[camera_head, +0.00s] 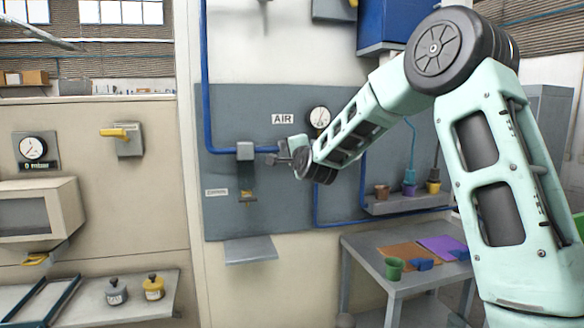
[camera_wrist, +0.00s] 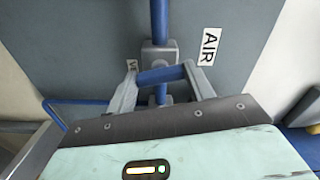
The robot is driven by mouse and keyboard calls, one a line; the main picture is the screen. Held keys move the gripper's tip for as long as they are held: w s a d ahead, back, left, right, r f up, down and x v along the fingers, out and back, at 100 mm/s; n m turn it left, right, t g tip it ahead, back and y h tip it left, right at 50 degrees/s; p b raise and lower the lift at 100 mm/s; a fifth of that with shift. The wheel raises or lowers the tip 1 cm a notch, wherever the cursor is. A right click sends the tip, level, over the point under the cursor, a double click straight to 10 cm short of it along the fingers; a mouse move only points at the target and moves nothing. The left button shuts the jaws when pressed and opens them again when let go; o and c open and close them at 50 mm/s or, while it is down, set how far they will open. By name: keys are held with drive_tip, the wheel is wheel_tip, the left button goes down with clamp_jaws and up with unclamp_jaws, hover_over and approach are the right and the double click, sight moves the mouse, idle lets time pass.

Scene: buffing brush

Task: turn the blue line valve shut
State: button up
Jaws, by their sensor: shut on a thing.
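The blue line (camera_head: 206,80) runs down the grey wall panel and turns right toward my gripper (camera_head: 280,158). In the wrist view the pipe (camera_wrist: 159,18) enters a grey valve body (camera_wrist: 160,56). A blue valve handle (camera_wrist: 160,76) lies across the pipe's direction there, between the two fingertips of my gripper (camera_wrist: 162,74). My gripper is shut on this handle. In the head view my gripper and wrist hide the valve and its handle.
An AIR sign (camera_head: 282,118) and a gauge (camera_head: 319,117) are above my gripper. A grey box (camera_head: 245,151) sits on the pipe to its left. A small shelf (camera_head: 250,250) juts out below. A table (camera_head: 385,262) with a green cup (camera_head: 394,268) stands at lower right.

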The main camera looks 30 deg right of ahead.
drive_tip(key=shift+f+m+b, duration=0.15)
drive_tip(key=shift+m+b, duration=0.95)
drive_tip(key=shift+b, duration=0.25)
drive_tip(key=o, duration=1)
drive_tip(key=shift+s, duration=0.1)
drive_tip(key=b+v, duration=0.4)
drive_tip(key=v, duration=1.3)
drive_tip(key=shift+s+r, duration=0.15)
drive_tip(key=shift+r, duration=0.1)
